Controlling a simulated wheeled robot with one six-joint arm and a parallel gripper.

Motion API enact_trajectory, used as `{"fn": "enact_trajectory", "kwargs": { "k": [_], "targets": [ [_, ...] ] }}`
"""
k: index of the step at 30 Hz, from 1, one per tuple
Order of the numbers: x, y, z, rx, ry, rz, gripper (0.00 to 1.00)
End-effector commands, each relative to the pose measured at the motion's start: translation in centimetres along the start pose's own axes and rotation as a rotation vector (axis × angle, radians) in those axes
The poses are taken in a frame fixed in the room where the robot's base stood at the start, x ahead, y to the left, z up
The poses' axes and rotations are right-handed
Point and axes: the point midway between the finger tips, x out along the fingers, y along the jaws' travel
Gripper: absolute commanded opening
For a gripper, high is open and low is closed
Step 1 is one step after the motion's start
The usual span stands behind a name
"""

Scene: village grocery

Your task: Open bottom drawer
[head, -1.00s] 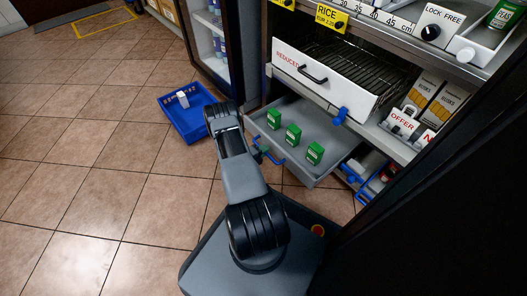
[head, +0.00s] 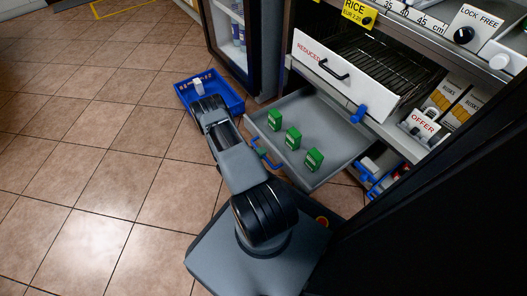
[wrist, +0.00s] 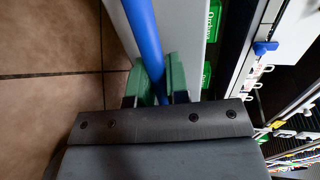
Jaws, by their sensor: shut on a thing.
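The bottom drawer (head: 333,152) is a grey tray standing well out of the cabinet, below the white drawer marked REDUCED. Its blue bar handle (head: 267,155) is on the front face. In the wrist view, my gripper (wrist: 155,82) has its green fingers on both sides of the blue handle (wrist: 143,30) and is shut on it. In the head view, my arm largely hides the gripper. Several green boxes stand in the drawer, among them a near box (head: 314,159), a middle box (head: 293,138) and a far box (head: 275,120).
The REDUCED drawer (head: 345,75) stands out above, with a dark handle and a blue clip. A blue crate (head: 234,103) with a white item lies on the tiled floor beyond my arm. A dark cabinet side (head: 430,230) is close on the right. Tiled floor at left is clear.

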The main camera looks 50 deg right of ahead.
Motion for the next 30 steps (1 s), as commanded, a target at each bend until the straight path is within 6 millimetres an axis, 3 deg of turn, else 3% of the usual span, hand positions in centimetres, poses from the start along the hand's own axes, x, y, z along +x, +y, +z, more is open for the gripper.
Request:
{"fn": "enact_trajectory", "kwargs": {
  "k": [6, 7, 14, 23, 30],
  "targets": [
    [0.0, 0.0, 0.0, 0.002, 0.002, 0.002, 0.00],
    [0.0, 0.0, 0.0, 0.002, 0.003, 0.002, 0.18],
    [0.0, 0.0, 0.0, 0.001, 0.001, 0.001, 0.40],
    [-0.4, -0.1, 0.1, 0.000, -0.001, 0.000, 0.40],
    [-4.1, -0.3, 0.2, -0.001, -0.007, 0.001, 0.40]
  ]
}}
